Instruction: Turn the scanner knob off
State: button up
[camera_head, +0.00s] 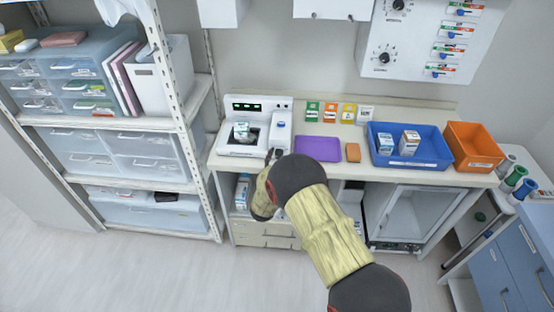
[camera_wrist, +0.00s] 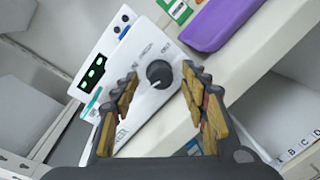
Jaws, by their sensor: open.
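The scanner (camera_head: 243,149) is a white machine with a green-lit display at the left end of the counter in the head view. Its white panel (camera_wrist: 150,98) fills the middle of the wrist view, with the green display (camera_wrist: 94,72) at left. The scanner knob (camera_wrist: 159,74) is dark and round, with a small pale mark toward its lower edge. My gripper (camera_wrist: 160,71) is open, with one ridged finger on each side of the knob in that picture. I cannot tell whether they touch it. In the head view my gripper (camera_head: 273,156) is at the scanner's front right.
A purple mat (camera_head: 318,148), an orange block (camera_head: 353,152), a blue tray (camera_head: 433,163) with boxes and an orange bin (camera_head: 474,147) stand on the counter to the right. Shelves (camera_head: 120,125) with drawers stand at left. A wall panel (camera_head: 418,40) has other knobs.

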jog(key=s+a+r, duration=0.1)
jog(key=s, duration=1)
jog(key=shift+s+a, duration=0.3)
jog(key=shift+s, duration=0.05)
